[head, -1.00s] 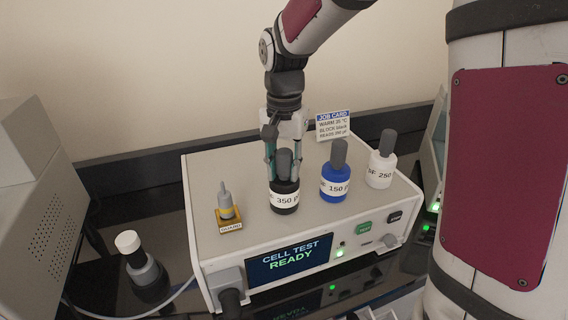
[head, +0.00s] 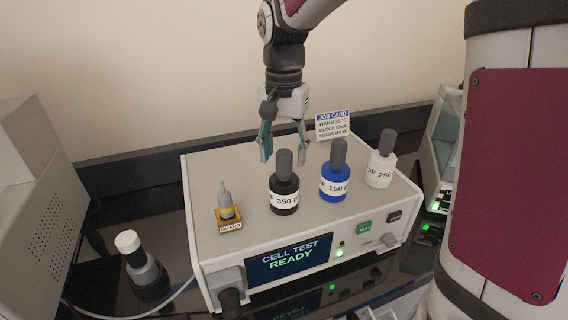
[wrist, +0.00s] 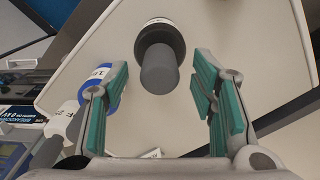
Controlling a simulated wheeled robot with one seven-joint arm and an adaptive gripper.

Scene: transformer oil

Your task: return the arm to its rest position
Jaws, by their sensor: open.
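My gripper (head: 284,148) is open and empty. In the head view it points down just above and behind the black bottle marked 350 (head: 284,195), apart from it. The black bottle stands upright on top of the white cell test unit (head: 235,245), whose screen reads CELL TEST READY. In the wrist view the grey top of the black bottle (wrist: 159,72) shows beyond the open fingers (wrist: 160,108), with the blue bottle (wrist: 104,84) to the left. My arm rises from the gripper out of the top of the head view.
The blue bottle marked 150 (head: 335,184) and a white bottle marked 250 (head: 381,172) stand right of the black one. A small yellow-based guard piece (head: 228,214) stands left. A job card (head: 332,125) stands behind. A white-capped bottle (head: 140,262) is on the dark bench.

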